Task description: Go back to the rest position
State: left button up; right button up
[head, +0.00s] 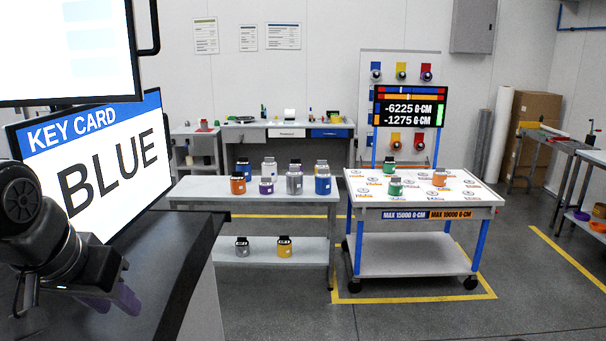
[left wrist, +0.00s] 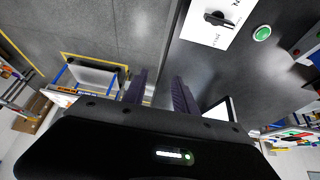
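My left gripper (head: 113,303) is at the lower left of the head view, in front of the dark console (head: 165,262) and below the screen (head: 110,165) reading "KEY CARD BLUE". Its dark purple fingers point down and to the right. In the left wrist view the two fingers of this gripper (left wrist: 159,80) stand apart, with nothing seen between them. My right gripper shows in neither view.
A grey table (head: 195,188) holds several capped bottles; two more stand on its lower shelf. To its right, a wheeled cart (head: 415,255) carries two green bottles and an orange one below a weight display (head: 410,106). Yellow-lined floor (head: 540,290) is clear at right.

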pick_arm(q)
jog(key=w+d+f+t+h, duration=0.1)
jog(key=w+d+f+t, duration=0.1)
jog(key=w+f, duration=0.35)
jog(key=w+d+f+t+h, duration=0.1)
jog(key=w+d+f, duration=0.2)
jog(key=w, duration=0.5)
jog(key=w+d+f+n+g+h, duration=0.1)
jog(key=d+f, duration=0.3)
jog(key=f, duration=0.9)
jog(key=d+f, duration=0.3)
jog(key=f, duration=0.9)
jog(key=s+d+f+g, duration=0.3)
jog(key=s+d+f, duration=0.1)
jog(key=s+f, duration=0.9)
jog(key=s+d+f+g+h+b, duration=0.1)
jog(key=s+d+f+g, duration=0.3)
jog(key=s+f, duration=1)
jog(key=shift+s+d+n, duration=0.15)
jog(key=shift+s+n, duration=0.1)
jog(key=shift+n, duration=0.05)
jog(key=shift+d, duration=0.1)
